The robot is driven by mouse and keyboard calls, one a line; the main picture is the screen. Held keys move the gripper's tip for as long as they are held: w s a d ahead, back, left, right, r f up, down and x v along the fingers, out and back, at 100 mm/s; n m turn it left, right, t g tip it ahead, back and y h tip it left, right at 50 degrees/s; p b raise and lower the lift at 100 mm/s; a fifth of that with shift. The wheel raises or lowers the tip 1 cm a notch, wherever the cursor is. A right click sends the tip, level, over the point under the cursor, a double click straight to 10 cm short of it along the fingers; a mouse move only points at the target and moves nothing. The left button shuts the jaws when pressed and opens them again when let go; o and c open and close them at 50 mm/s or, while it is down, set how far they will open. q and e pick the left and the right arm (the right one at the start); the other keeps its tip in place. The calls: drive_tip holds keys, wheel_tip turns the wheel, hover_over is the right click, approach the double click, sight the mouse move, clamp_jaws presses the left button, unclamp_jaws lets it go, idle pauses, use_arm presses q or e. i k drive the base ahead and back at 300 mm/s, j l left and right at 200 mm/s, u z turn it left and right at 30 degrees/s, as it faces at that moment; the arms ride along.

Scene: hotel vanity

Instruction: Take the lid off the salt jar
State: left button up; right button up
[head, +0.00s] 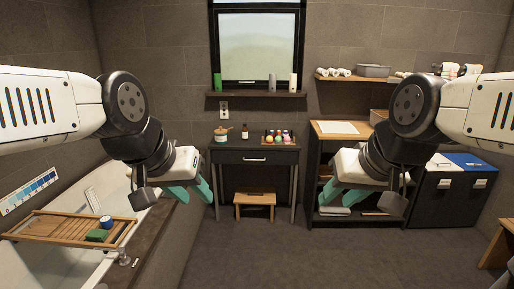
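My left gripper (196,194) has teal fingers spread apart and empty, in the air nearer to me and left of the vanity. My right gripper (337,198) is also spread and empty, in the air to the right of the vanity. Both are well away from the jar.
A bathtub with a wooden rack (70,228) lies left; shelves and dark bins (440,198) stand right. The middle floor is clear.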

sight(220, 131)
drive_tip(key=i+u, duration=0.15)
drive_tip(key=i, duration=0.9)
drive_tip(key=i+l+u, duration=0.1)
drive_tip(key=i, duration=1)
drive_tip(key=i+u, duration=0.3)
drive_tip(key=i, duration=0.2)
drive_tip(key=i+l+u, duration=0.1)
drive_tip(key=i+u, duration=0.2)
drive_tip(key=i, duration=0.15)
drive_tip(key=i+l+u, duration=0.25)
drive_tip(key=i, duration=0.25)
